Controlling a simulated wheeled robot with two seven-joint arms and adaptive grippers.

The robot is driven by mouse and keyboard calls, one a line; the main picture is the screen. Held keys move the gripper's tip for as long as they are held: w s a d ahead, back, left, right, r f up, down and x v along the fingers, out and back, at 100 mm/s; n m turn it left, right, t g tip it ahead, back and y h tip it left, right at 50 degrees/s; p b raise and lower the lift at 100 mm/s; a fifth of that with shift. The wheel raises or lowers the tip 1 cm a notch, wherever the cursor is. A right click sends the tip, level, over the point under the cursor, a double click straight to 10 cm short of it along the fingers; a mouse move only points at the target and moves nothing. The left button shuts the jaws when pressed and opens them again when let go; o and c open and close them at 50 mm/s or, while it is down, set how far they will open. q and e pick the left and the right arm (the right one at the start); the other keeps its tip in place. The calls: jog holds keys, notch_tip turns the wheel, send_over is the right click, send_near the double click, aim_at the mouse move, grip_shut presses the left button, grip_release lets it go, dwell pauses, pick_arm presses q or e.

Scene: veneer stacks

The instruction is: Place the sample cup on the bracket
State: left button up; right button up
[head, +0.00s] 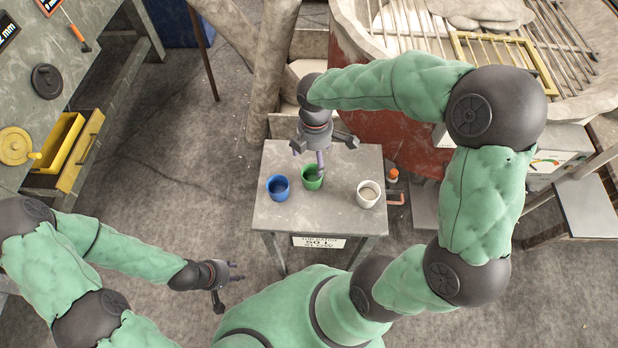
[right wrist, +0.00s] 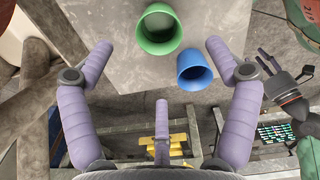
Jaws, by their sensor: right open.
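Three cups stand upright on a small grey table (head: 290,222): a blue cup (head: 278,188) at left, a green cup (head: 311,178) in the middle and a white cup (head: 368,195) at right. I cannot tell which is the sample cup. My right gripper (head: 324,148) is open and empty, above and just behind the green cup; one finger overlaps it in the head view. The right wrist view shows the green cup (right wrist: 158,32) and blue cup (right wrist: 195,72) beyond the spread fingers. My left gripper (head: 232,282) looks open and empty, left of the table. No bracket is clearly recognisable.
A small orange-capped bottle (head: 392,176) and a pinkish bent piece (head: 396,198) show beside the table's right edge. A workbench with a yellow drawer (head: 66,150) is at left. A large rusty-red vessel (head: 370,130) stands behind the table.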

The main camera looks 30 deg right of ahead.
jog(key=n, duration=0.1)
jog(key=b, duration=0.2)
send_near(312, 174)
jog(key=s, duration=0.1)
jog(key=s+a, duration=0.1)
jog(key=shift+s+f, duration=0.15)
jog(key=shift+s, duration=0.2)
jog(key=f+b, duration=0.2)
jog(key=f, duration=0.3)
jog(key=shift+w+a+b, duration=0.15)
jog(key=shift+w+b, duration=0.1)
jog(key=shift+b, duration=0.15)
jog(key=c, duration=1.1)
jog(key=shift+r, duration=0.1)
